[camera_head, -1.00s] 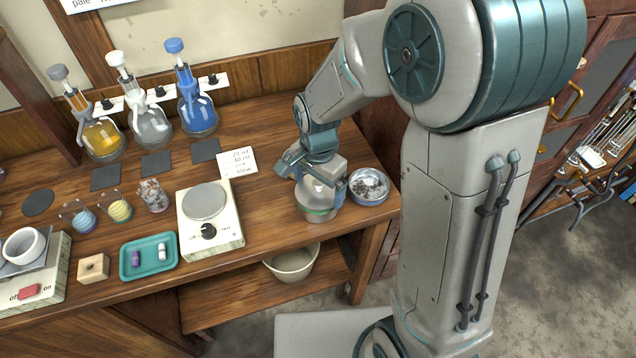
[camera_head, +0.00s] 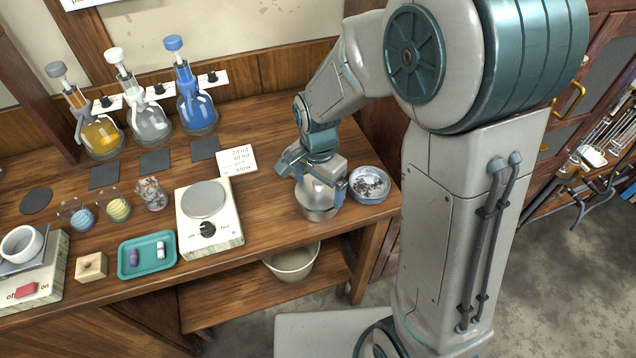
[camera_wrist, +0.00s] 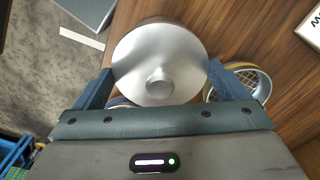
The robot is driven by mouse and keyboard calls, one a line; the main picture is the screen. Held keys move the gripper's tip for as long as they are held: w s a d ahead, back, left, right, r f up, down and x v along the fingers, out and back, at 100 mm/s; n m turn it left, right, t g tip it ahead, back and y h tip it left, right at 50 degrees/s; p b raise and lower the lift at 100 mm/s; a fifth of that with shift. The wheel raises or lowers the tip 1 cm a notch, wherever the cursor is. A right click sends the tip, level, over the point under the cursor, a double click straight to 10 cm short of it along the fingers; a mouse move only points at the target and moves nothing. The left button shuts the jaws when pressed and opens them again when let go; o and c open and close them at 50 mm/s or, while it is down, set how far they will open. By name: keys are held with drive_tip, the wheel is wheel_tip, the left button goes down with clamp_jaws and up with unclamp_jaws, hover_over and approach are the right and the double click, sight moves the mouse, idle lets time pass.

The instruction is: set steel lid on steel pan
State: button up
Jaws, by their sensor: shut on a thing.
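My gripper (camera_head: 320,180) is over the right end of the wooden bench. The steel lid (camera_wrist: 160,55) is a round, shiny disc with a central knob, seen from above in the wrist view. My fingers stand wide apart at opposite sides of the lid and are shut on it. In the head view the lid (camera_head: 316,191) shows as a silver dome below my gripper. The steel pan (camera_head: 319,213) shows only as a low silver band under the lid. The lid hides the pan's inside, and I cannot tell whether lid and pan touch.
A round dish with dark bits (camera_head: 370,184) stands close to the right of the pan. A hotplate (camera_head: 222,234) is to the left, with a teal tray (camera_head: 126,262) beyond it. A white card (camera_head: 237,160) lies behind. The bench's front edge is near.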

sight(318, 182)
drive_tip(key=shift+f+b, duration=0.5)
drive_tip(key=o, duration=0.6)
drive_tip(key=shift+o, duration=0.2)
wheel_tip(318, 182, up, 9)
drive_tip(key=p, duration=0.7)
drive_tip(key=shift+r, duration=0.1)
